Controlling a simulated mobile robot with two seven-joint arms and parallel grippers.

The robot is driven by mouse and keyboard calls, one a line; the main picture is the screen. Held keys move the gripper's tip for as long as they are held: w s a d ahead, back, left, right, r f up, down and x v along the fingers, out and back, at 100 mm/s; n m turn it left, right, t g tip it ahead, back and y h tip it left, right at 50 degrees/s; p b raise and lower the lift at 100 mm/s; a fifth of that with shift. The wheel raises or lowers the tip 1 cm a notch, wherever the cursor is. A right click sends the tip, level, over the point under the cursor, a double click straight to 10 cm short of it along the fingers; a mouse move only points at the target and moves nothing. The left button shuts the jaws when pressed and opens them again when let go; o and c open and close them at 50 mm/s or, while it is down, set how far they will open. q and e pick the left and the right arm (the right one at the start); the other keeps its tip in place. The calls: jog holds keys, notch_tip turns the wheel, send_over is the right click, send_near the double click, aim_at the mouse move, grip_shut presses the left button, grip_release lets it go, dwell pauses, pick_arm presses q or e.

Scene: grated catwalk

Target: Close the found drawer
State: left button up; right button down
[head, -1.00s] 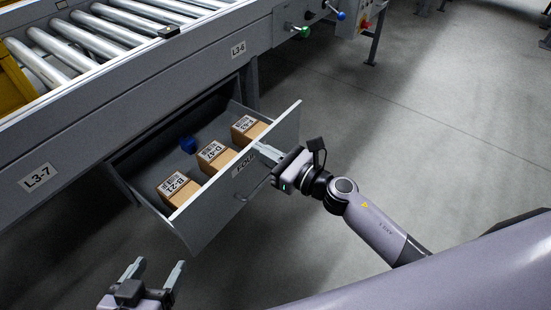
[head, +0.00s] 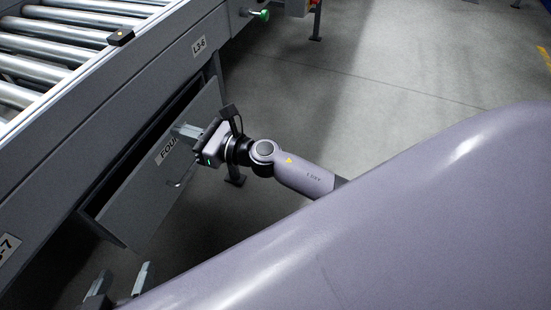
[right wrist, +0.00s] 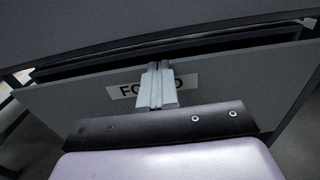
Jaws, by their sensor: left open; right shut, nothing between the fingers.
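In the right wrist view the shut fingers (right wrist: 157,82) lie over the middle of the label on the drawer front (right wrist: 230,88). The drawer's contents are hidden. My left gripper (head: 120,280) is open and empty at the bottom left.
The roller conveyor (head: 112,115) runs above the drawer, with a small black block (head: 121,37) on its edge. A green knob (head: 264,15) sticks out at the top. The grey floor (head: 400,70) to the right is clear.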

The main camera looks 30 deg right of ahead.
aim_at(156, 122)
jog(key=x, duration=0.3)
jog(key=shift+w+a+b, duration=0.2)
jog(key=shift+b, duration=0.1)
pick_arm(q)
jog(key=shift+w+d, duration=0.2)
jog(key=shift+w, duration=0.3)
pick_arm(e)
jog(key=shift+w+r, duration=0.1)
jog(key=shift+r, duration=0.15)
